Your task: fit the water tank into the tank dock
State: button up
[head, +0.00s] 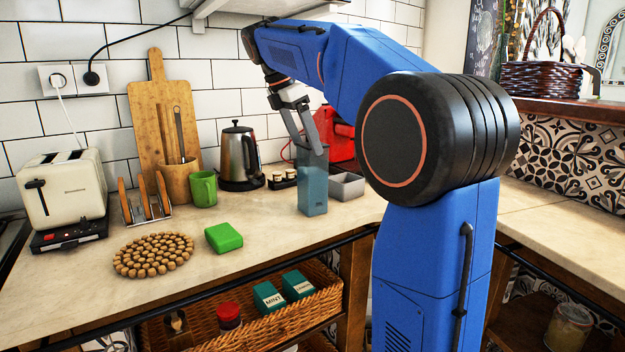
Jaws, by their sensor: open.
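The water tank (312,188) is a tall, translucent blue-grey container standing upright on the counter, right of the middle of the wall side. My gripper (308,146) points down at the tank's top, its two fingers spread open at the rim. I cannot tell whether the fingers touch the tank. A red machine (338,138) stands behind, partly hidden by my arm and the tank. A low grey open-topped box (347,186) sits just right of the tank. I cannot tell for certain which of these is the tank dock.
A kettle (239,158), small jars (283,179) and a green mug (203,188) stand left of the tank. A green block (223,237) and a beaded trivet (153,255) lie nearer the front. The counter (270,230) in front of the tank is clear.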

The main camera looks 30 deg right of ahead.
aim_at(312, 163)
jog(key=shift+w+x, duration=0.1)
jog(key=shift+x, duration=1.8)
jog(key=shift+w+x, duration=0.15)
jog(key=shift+x, duration=1.75)
jog(key=shift+a+f, duration=0.1)
jog(key=c, duration=1.6)
